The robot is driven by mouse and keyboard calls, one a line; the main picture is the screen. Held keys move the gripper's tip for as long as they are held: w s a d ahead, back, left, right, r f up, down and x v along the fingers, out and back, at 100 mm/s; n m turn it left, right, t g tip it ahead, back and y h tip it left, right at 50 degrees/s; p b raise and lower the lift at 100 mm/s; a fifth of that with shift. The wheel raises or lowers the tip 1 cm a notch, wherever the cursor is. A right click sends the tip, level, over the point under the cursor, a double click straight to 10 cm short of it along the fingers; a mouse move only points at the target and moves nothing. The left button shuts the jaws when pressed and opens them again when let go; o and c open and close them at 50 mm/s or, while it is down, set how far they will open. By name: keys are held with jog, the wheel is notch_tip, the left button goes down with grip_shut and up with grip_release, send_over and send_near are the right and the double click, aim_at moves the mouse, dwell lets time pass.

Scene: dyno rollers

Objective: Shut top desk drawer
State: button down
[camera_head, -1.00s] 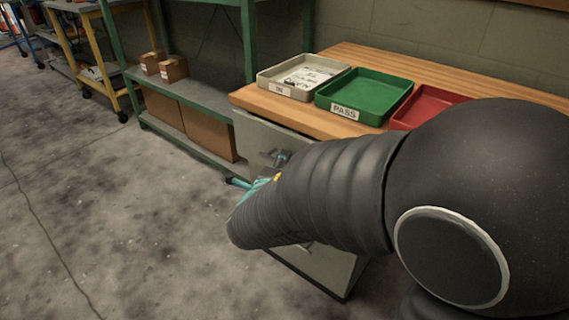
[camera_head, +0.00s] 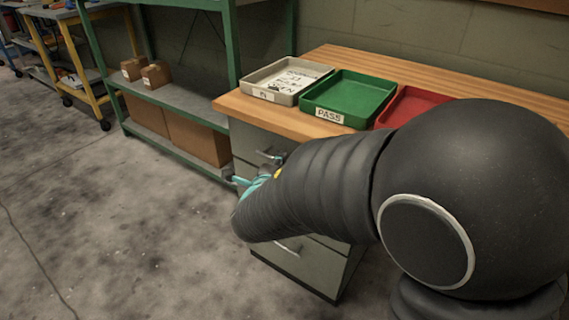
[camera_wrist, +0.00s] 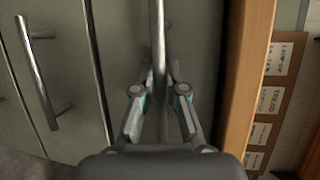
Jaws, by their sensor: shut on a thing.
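The desk's top drawer (camera_head: 248,138) has a grey front just under the wooden top, partly hidden behind my arm in the head view. It looks flush or nearly flush with the desk; a small gap cannot be ruled out. Its bar handle (camera_wrist: 158,35) runs up the middle of the wrist view, and also shows in the head view (camera_head: 268,155). My gripper (camera_wrist: 160,92) is shut on this handle, one finger on each side of the bar. In the head view only a bit of its teal fingers shows past my arm.
A lower drawer's handle (camera_wrist: 42,75) is left in the wrist view. The wooden desktop (camera_head: 240,104) carries a beige tray (camera_head: 262,88), a green tray (camera_head: 350,95) and a red tray (camera_head: 410,105). A green shelf (camera_head: 190,103) with boxes stands left. The floor in front is clear.

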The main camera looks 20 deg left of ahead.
jog(key=c, duration=1.2)
grip_release()
jog(key=shift+w+d, duration=0.1)
jog(key=shift+w, duration=0.1)
jog(key=shift+s, duration=0.1)
jog(key=shift+s, duration=0.3)
jog(key=s+r, duration=0.2)
jog(key=s, duration=0.9)
jog(key=shift+d, duration=0.45)
jog(key=shift+r, duration=0.1)
